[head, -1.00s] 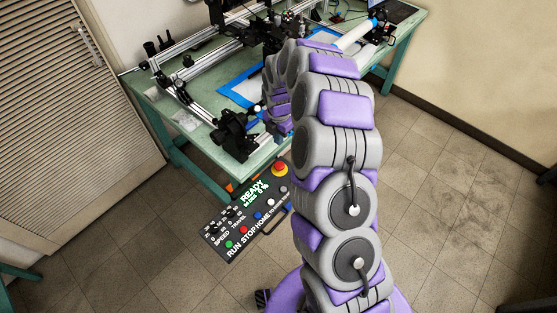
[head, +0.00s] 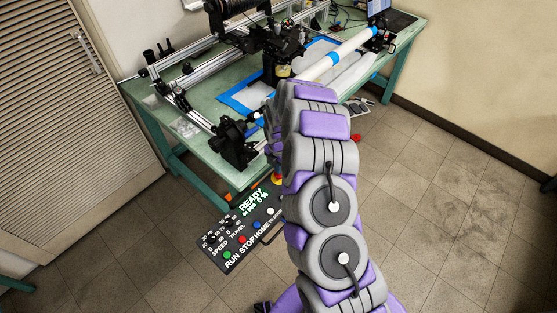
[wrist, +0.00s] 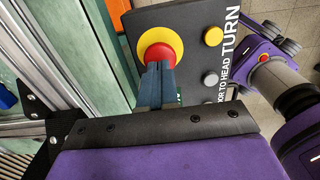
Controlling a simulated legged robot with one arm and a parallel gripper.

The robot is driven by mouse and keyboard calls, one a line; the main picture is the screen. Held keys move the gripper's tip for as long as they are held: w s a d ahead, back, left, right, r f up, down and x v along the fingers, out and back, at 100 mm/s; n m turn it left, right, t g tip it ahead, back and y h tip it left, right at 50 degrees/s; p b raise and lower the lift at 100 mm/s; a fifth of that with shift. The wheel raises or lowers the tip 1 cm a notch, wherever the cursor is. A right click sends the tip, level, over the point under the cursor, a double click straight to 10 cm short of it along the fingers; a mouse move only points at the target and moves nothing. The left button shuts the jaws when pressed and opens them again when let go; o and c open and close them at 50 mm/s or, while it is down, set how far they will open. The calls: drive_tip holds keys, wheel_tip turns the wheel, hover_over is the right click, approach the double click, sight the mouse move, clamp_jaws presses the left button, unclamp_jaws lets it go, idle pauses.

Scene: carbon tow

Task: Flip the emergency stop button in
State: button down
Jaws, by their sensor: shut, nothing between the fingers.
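The emergency stop button is a red mushroom head on a yellow ring, on a dark control panel. In the wrist view the button (wrist: 160,48) is at the upper middle. My gripper (wrist: 158,68) is shut, its two dark fingers together and overlapping the button's lower part. I cannot tell whether the fingertips touch the red head. In the head view the button (head: 278,180) is mostly covered by my arm, and my gripper is hidden behind it. The control panel (head: 222,238) reads READY, with knobs and coloured buttons, beside the bench.
A green workbench (head: 205,165) with metal rails and black machine parts stands behind the panel. A white tube (head: 345,52) lies across its far right side. In the wrist view a yellow button (wrist: 213,36) and grey buttons sit right of the red one. The tiled floor at right is open.

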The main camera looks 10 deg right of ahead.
drive_tip(key=shift+f, duration=0.55)
